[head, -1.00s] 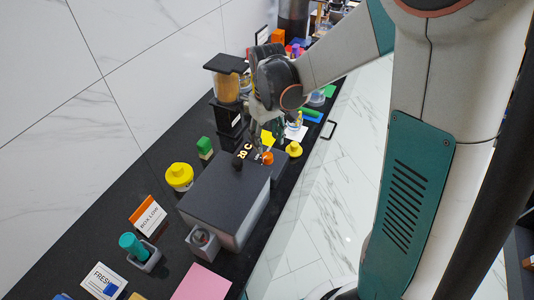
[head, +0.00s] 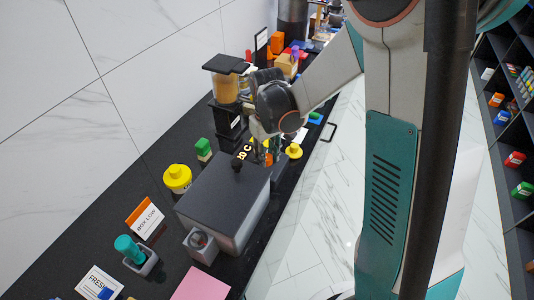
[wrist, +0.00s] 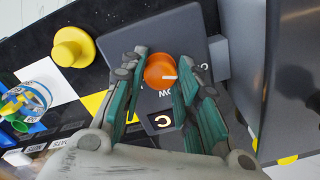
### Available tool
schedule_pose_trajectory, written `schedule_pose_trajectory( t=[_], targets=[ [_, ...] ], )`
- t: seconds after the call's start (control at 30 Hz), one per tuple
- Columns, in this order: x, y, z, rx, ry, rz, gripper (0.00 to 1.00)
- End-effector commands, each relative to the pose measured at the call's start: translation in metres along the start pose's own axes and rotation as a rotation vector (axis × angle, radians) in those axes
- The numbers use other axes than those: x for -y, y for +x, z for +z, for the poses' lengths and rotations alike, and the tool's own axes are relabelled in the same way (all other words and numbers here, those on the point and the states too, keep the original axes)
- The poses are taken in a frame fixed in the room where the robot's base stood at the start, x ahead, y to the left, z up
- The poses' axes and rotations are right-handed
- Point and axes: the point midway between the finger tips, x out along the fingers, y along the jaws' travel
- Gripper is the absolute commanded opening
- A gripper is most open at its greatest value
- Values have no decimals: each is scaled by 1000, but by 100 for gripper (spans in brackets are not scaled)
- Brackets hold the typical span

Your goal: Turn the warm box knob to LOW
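The warm box (head: 222,190) is a dark grey box on the black counter. Its orange knob (wrist: 160,70) sits on a dark panel (wrist: 185,38) at the box's end, with a white pointer mark aimed to the right in the wrist view. Partly covered lettering and a lit display (wrist: 160,121) lie just below the knob there. My gripper (wrist: 159,66) is open, with one teal finger on each side of the knob. I cannot tell whether the fingers touch it. In the head view the gripper (head: 267,150) mostly hides the knob.
A sign (head: 145,218) reading "BOX LOW" stands left of the box. A yellow knob-like piece (wrist: 72,46) stands beside the panel, and a cup with coloured items (wrist: 25,103) is further left. A dispenser (head: 226,90) stands behind. A shelf (head: 510,130) is at far right.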

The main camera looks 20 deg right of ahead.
Motion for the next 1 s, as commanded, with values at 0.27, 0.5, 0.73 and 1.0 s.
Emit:
schedule_pose_trajectory(
  t=[0.27, 0.5, 0.73, 1.0],
  targets=[
    [0, 0, 0, 0, 5, 0, 5],
    [0, 0, 0, 0, 14, 0, 5],
    [0, 0, 0, -1, 31, 0, 5],
    [0, 0, 0, -1, 108, 0, 5]
  ],
)
